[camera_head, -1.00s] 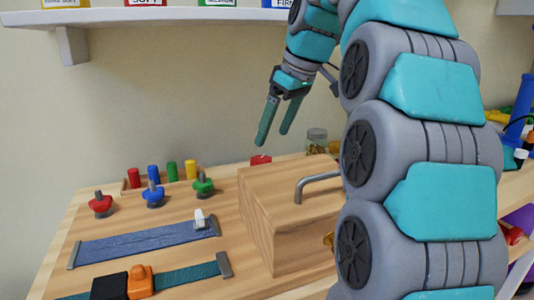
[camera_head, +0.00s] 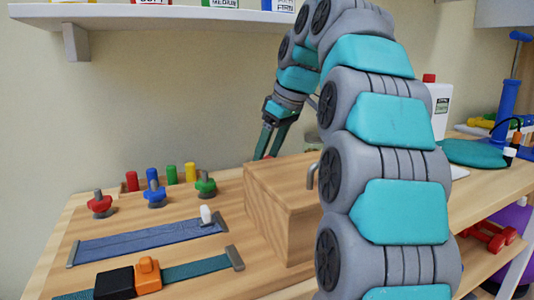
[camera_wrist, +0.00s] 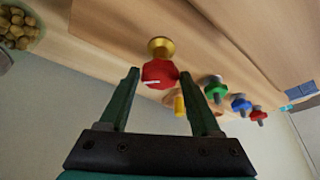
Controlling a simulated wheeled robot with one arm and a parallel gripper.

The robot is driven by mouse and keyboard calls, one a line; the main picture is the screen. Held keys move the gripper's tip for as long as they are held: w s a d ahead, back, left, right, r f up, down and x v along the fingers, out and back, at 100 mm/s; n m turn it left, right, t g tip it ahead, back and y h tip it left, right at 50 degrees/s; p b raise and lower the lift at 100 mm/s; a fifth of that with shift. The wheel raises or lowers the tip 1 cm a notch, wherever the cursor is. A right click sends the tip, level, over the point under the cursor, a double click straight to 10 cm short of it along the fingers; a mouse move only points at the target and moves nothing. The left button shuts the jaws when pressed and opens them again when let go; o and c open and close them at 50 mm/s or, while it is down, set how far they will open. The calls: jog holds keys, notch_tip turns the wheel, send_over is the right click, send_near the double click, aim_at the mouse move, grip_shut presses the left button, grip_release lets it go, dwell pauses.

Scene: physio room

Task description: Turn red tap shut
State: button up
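The red tap (camera_wrist: 160,74) shows in the wrist view as a faceted red knob with a white mark, next to a brass fitting (camera_wrist: 161,46) at the wood. My gripper (camera_wrist: 160,80) is open, with one finger on each side of the red knob. I cannot tell whether the fingers touch it. In the head view my gripper (camera_head: 267,156) points down behind the wooden box (camera_head: 285,215), and the tap is mostly hidden there.
Red (camera_head: 99,204), blue (camera_head: 154,194) and green (camera_head: 205,184) star knobs stand left of the box, before a rack of coloured pegs. A blue strap (camera_head: 150,240) lies in front. A shelf (camera_head: 160,15) hangs above. A jar of brown pieces (camera_wrist: 17,28) is nearby.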

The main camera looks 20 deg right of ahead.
jog(key=c, duration=0.9)
jog(key=shift+c, duration=0.2)
jog(key=m, duration=0.2)
jog(key=m+h+p, duration=0.1)
jog(key=m+h, duration=0.1)
jog(key=m, duration=0.1)
jog(key=shift+s+a+m+p, duration=0.15)
jog(key=shift+a+m+p, duration=0.1)
jog(key=shift+m+p, duration=0.1)
jog(key=m, duration=0.1)
jog(key=m+h+p, duration=0.1)
jog(key=m, duration=0.1)
jog(key=m+h, duration=0.1)
jog(key=m, duration=0.1)
jog(key=shift+a+p, duration=0.25)
jog(key=shift+p, duration=0.1)
jog(key=m, duration=0.2)
jog(key=m+h+p, duration=0.1)
jog(key=m+g, duration=0.1)
jog(key=m, duration=0.1)
jog(key=shift+w+a+r+m+h+p, duration=0.1)
jog(key=shift+w+a+m+h+p, duration=0.1)
jog(key=shift+w+m+h+p, duration=0.15)
jog(key=m+g, duration=0.1)
jog(key=m, duration=0.1)
jog(key=m+g+h, duration=0.1)
jog(key=m, duration=0.2)
jog(key=shift+w+a+m+p, duration=0.2)
jog(key=shift+m+p, duration=0.1)
jog(key=shift+p, duration=0.1)
